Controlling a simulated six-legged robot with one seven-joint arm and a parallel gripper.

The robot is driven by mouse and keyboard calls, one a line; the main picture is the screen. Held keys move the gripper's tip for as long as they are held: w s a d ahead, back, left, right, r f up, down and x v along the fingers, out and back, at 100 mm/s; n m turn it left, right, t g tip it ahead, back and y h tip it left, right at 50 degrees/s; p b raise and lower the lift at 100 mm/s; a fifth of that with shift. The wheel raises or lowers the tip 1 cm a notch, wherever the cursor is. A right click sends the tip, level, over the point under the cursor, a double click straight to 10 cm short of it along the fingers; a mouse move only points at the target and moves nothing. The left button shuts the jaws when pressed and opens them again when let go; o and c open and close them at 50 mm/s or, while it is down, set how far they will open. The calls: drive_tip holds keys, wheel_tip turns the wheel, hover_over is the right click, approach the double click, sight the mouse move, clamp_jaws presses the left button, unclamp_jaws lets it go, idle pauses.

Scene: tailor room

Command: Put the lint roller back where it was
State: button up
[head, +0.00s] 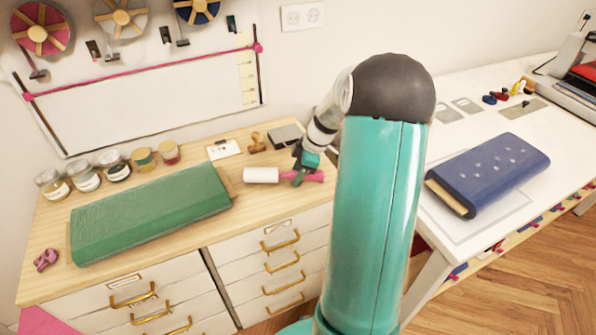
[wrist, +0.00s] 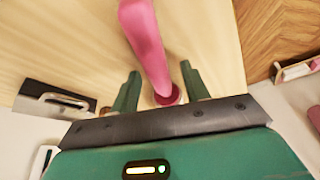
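The lint roller has a white roll (head: 261,175) and a pink handle (head: 314,177). It lies on the wooden top of the drawer cabinet (head: 255,211), near its right end, with the handle to the right. My gripper (head: 302,176) is over the handle. In the wrist view the pink handle (wrist: 147,45) passes between the two green fingers of my gripper (wrist: 160,68), with gaps on both sides. The fingers are open and hold nothing. The white roll is outside the wrist view.
A green bolster (head: 150,215) lies left of the roller. Several jars (head: 115,165), a wooden stamp (head: 257,143) and a grey box (head: 284,136) stand behind. A white table (head: 465,230) with a blue bolster (head: 490,173) is at right. Bare wood lies in front of the roller.

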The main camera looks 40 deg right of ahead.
drive_tip(key=v, duration=1.3)
drive_tip(key=shift+d+r, duration=0.2)
drive_tip(key=shift+r, duration=0.15)
drive_tip(key=shift+s, duration=0.1)
drive_tip(key=s+a+r+m+h, duration=0.15)
drive_tip(key=a+r, duration=0.25)
drive_tip(key=a, duration=0.5)
drive_tip(key=a+r+m+h, duration=0.1)
drive_tip(key=a+r+m, duration=0.15)
drive_tip(key=a, duration=0.75)
drive_tip(key=s+a+r+m+t, duration=0.1)
drive_tip(key=s+a+m, duration=0.4)
drive_tip(key=s+a, duration=0.7)
drive_tip(key=a+t, duration=0.1)
drive_tip(key=a, duration=0.2)
drive_tip(key=shift+s+a+r+m+t+h, duration=0.2)
drive_tip(key=shift+s+r+m+t+h, duration=0.1)
drive_tip(key=shift+s+m+h, duration=0.1)
